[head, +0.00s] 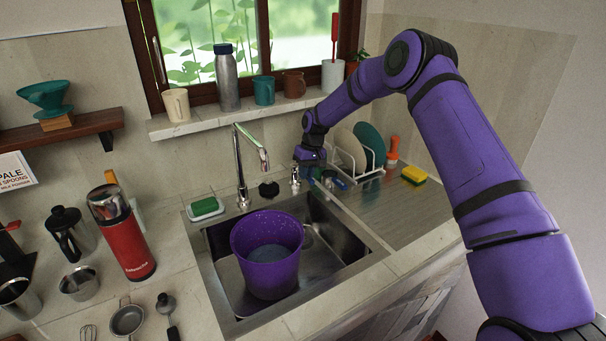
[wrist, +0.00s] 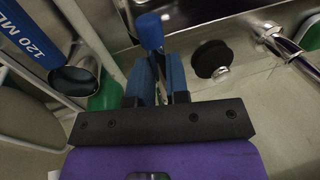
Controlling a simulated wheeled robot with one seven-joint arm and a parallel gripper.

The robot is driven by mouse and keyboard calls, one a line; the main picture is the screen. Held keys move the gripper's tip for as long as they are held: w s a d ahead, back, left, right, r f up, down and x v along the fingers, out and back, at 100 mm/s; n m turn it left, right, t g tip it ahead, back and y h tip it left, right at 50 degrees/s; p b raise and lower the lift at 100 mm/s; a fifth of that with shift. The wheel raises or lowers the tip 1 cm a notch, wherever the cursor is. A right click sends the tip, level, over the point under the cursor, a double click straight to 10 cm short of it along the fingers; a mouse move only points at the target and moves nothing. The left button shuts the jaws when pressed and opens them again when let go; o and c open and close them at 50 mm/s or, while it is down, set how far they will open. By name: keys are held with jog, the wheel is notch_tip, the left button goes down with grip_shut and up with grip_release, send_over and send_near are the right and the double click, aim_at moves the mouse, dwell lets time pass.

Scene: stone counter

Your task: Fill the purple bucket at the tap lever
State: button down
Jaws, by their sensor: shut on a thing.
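The purple bucket (head: 268,278) stands upright in the sink, below and in front of the chrome tap spout (head: 240,165). A grey-blue round surface shows inside it; I cannot tell whether it is water or the bottom. No stream shows from the spout. The chrome tap lever (head: 295,179) stands right of the spout. My gripper (head: 311,167) is beside it, behind the sink. In the wrist view my gripper's blue fingers (wrist: 158,75) are close together, with a blue-capped piece (wrist: 150,30) at their tips. This appears to be the lever, and its lower part is hidden.
The metal sink (head: 332,243) has free room right of the bucket. A black plug (head: 268,190) lies between spout and lever. A dish rack (head: 357,165) with plates stands close right of my gripper. A red flask (head: 125,240) and a green-topped sponge (head: 205,207) are left.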

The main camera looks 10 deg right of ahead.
jog(key=shift+w+d+n, duration=0.1)
jog(key=shift+d+n, duration=0.1)
jog(key=shift+n, duration=0.1)
jog(key=c, duration=1.1)
grip_release()
jog(key=shift+r, duration=0.1)
notch_tip(320, 180, up, 10)
jog(key=d, duration=0.2)
jog(key=shift+w+r, duration=0.2)
jog(key=shift+w, duration=0.1)
